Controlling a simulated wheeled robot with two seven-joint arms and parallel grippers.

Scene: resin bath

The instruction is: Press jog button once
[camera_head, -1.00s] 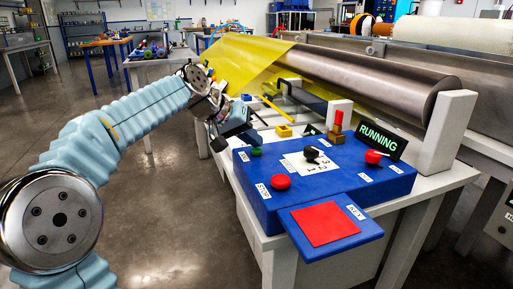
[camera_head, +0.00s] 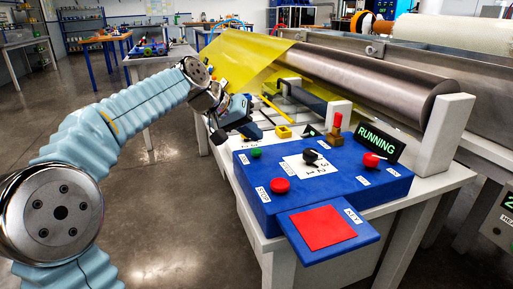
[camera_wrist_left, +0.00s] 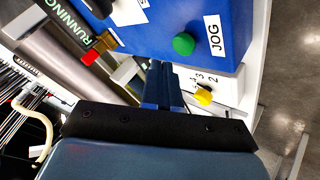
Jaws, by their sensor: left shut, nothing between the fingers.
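The jog button is a green round button on the blue control box (camera_head: 330,190), near its back left corner in the head view (camera_head: 256,153). In the left wrist view the green button (camera_wrist_left: 183,44) sits beside a white JOG label (camera_wrist_left: 214,38). My left gripper (camera_head: 254,132) is just behind and above that corner, its fingers together and empty. In the left wrist view the closed fingers (camera_wrist_left: 162,72) end a little short of the green button, with no contact visible. My right gripper is not in view.
The box also carries a red button (camera_head: 280,186), a black selector (camera_head: 311,155), a red knob (camera_head: 371,159) and a red pad (camera_head: 322,227) in front. A RUNNING sign (camera_head: 380,143) and a small lamp (camera_head: 337,122) stand behind. A steel roller (camera_head: 390,85) with yellow film lies beyond.

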